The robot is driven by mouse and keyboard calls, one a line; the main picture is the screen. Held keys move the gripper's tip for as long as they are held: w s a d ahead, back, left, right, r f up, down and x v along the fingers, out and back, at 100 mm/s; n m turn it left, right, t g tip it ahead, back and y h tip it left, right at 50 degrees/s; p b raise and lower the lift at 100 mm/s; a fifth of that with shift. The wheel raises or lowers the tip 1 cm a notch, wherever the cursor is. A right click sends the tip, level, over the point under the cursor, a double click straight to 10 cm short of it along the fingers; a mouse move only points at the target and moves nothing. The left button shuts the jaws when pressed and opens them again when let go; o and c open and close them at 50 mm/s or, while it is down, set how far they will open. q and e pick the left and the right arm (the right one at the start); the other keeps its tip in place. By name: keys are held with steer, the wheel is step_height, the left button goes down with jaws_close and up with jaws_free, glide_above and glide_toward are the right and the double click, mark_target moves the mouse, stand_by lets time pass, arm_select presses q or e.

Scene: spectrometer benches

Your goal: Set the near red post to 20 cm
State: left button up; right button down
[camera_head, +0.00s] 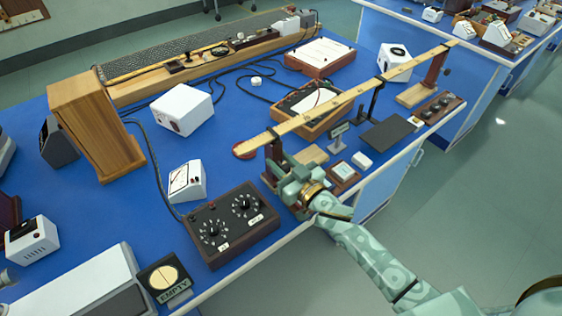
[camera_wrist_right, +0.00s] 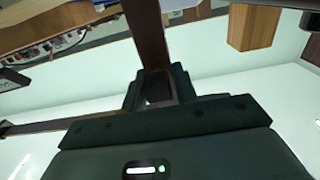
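The near red post (camera_head: 271,158) stands at the near end of a long wooden rail (camera_head: 320,113) and looks upright. It shows as a dark red-brown bar (camera_wrist_right: 147,35) in the right wrist view. My right gripper (camera_head: 284,176) is at the post, below the rail. In the right wrist view its dark fingers (camera_wrist_right: 158,82) lie on both sides of the post and appear shut on it. The post's foot and any height scale are hidden or too small to read. My left gripper is out of view.
A dark box with two dials (camera_head: 231,228) stands left of my right gripper. A small wooden block (camera_head: 311,155) and a white-topped box (camera_head: 344,173) lie to the right. A black stand (camera_head: 374,98) and a far red post (camera_head: 435,70) also support the rail.

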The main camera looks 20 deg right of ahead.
steer(key=w+d, duration=0.1)
steer(key=d, duration=0.2)
steer(key=w+d, duration=0.1)
steer(key=d, duration=0.2)
steer(key=w+d, duration=0.1)
steer(key=d, duration=0.2)
steer(key=shift+w+d+f+p, duration=0.1)
steer(key=shift+w+d+p, duration=0.1)
steer(key=shift+d+p, duration=0.15)
steer(key=shift+a, duration=0.15)
steer(key=c, duration=1.2)
jaws_free()
steer(key=shift+c, duration=0.2)
steer(key=shift+s, duration=0.1)
steer(key=p+v, duration=0.2)
steer(key=v, duration=1.4)
steer(key=shift+p, duration=0.3)
steer(key=shift+s, duration=0.1)
